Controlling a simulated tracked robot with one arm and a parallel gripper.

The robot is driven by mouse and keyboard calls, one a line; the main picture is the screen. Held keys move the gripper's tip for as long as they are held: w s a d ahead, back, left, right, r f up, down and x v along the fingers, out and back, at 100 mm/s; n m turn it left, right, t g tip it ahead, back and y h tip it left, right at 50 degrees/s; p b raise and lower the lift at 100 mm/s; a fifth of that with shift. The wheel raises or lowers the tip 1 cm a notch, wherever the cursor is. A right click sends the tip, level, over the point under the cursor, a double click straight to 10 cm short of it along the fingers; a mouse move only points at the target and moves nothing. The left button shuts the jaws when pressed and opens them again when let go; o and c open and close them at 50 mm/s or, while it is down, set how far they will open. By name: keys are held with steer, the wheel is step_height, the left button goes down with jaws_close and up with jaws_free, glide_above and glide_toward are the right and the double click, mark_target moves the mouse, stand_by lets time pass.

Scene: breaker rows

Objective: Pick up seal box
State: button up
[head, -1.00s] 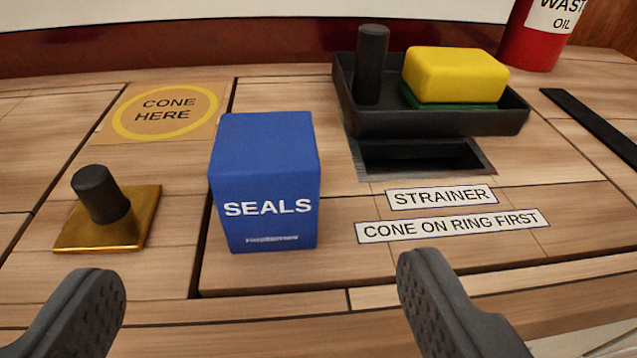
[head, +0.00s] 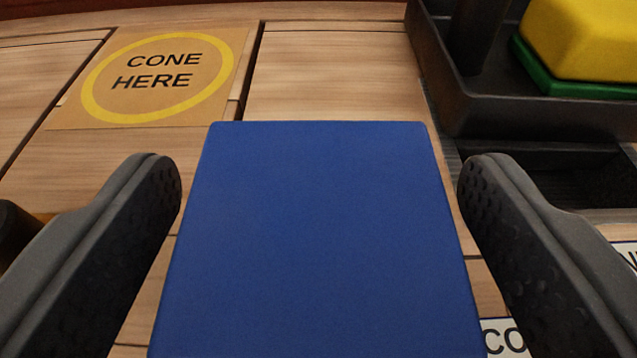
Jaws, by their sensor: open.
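The blue seal box (head: 318,240) fills the lower middle of the head view, seen from above with its plain top face showing. Its lettered front is out of view. My gripper (head: 318,190) is open, with one finger on each side of the box. A narrow gap shows between the left finger and the box, and another between the right finger and the box. How deep the fingers reach beside the box cannot be told.
A dark tray (head: 475,108) with a yellow sponge (head: 585,40) on a green base stands at the upper right, close to my right finger. A slot (head: 545,165) lies below it. A "CONE HERE" ring mark (head: 155,78) is at the upper left, with bare wood around it.

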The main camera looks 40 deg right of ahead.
steer(key=shift+w+d, duration=0.1)
steer(key=c, duration=1.1)
steer(key=shift+o, duration=0.2)
